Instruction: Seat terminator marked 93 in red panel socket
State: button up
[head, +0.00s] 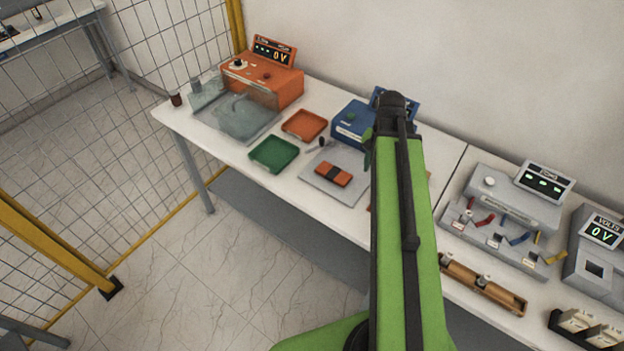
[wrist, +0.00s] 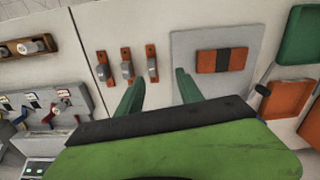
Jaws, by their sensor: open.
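My gripper (wrist: 160,77) is open and empty in the wrist view, its two green fingers apart over the white table. No mark 93 is readable, so I cannot tell which piece is the terminator. My arm hides the gripper in the head view.
A grey mat (head: 315,187) bears an orange and black block (head: 333,174). A green tray (head: 274,154) and orange tray (head: 304,125) lie nearby. An orange meter (head: 272,80), a blue box (head: 350,125) and a grey volts meter (head: 600,240) stand on the table.

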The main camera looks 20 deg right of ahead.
jog(key=w+a+n, duration=0.2)
jog(key=a+n, duration=0.7)
jog(key=a, duration=1.5)
jog(key=shift+w, duration=0.2)
notch_tip(320, 180, down, 10)
jog(key=b, duration=1)
jog(key=shift+f+b, duration=0.25)
jog(key=shift+b, duration=0.05)
jog(key=shift+w+d, duration=0.1)
jog(key=shift+c, duration=0.4)
